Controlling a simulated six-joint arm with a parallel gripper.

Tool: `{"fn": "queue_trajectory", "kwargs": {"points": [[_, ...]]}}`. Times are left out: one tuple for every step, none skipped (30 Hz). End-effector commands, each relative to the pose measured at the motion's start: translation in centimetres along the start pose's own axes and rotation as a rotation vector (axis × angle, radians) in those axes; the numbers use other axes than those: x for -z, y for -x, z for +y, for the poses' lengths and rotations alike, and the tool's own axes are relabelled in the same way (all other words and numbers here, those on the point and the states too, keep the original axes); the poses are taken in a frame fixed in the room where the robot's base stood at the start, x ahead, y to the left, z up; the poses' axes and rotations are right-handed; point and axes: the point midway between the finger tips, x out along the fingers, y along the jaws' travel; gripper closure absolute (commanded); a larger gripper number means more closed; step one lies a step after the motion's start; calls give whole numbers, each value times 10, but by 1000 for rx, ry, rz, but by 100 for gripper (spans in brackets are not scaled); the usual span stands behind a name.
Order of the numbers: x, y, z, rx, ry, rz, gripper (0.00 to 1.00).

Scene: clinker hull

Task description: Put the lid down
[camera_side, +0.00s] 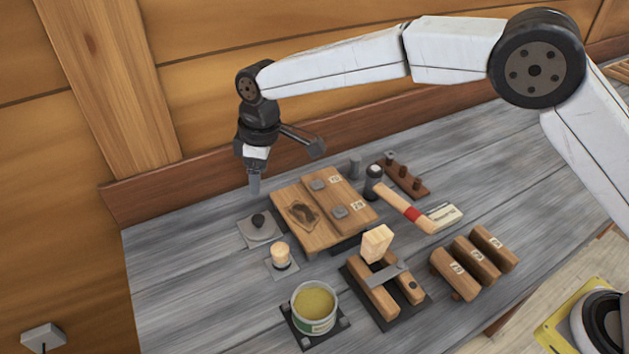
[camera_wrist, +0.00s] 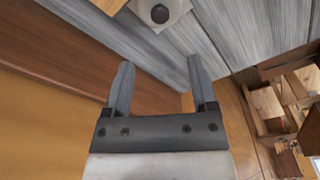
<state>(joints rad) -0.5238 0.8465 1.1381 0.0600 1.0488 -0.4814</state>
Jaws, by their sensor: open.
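The lid appears to be the flat grey piece with a dark knob (camera_side: 265,232), lying on the grey bench on a pale square plate (camera_side: 246,240). In the wrist view, the dark knob (camera_wrist: 160,13) shows at the top edge, beyond the fingertips, and the lid is partly cut off. My gripper (camera_side: 254,190) hangs above and behind the lid, apart from it. It also shows in the wrist view (camera_wrist: 159,65), with its two fingers spread and nothing between them. An open can (camera_side: 315,303) with yellowish contents stands on a dark square base nearer the front.
A small cup-like piece with a pale top (camera_side: 281,254) stands between lid and can. A wooden board with blocks (camera_side: 290,225) lies right of the lid. A hammer (camera_side: 400,207), a wooden clamp fixture (camera_side: 372,292) and several wooden blocks (camera_side: 455,275) lie further right. The wall is close behind.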

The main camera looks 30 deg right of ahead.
Motion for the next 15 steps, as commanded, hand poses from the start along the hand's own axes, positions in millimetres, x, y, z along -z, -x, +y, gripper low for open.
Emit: {"fn": "queue_trajectory", "kwargs": {"points": [[-2,1,1,-1,-5,0,26],[-3,1,2,-2,-9,1,26],[-5,2,4,-3,-16,1,26],[-7,2,5,-5,-23,3,26],[-10,3,7,-6,-32,3,26],[-15,4,10,-8,-47,3,26],[-20,5,12,-11,-59,4,26],[-24,6,15,-13,-72,6,26],[-32,8,18,-17,-93,7,26],[-38,9,21,-20,-112,8,26],[-45,10,25,-24,-130,10,26],[-54,12,28,-28,-156,12,26],[-62,13,31,-32,-179,15,26],[-71,14,34,-35,-200,15,26],[-82,16,38,-41,-230,19,26]]}}
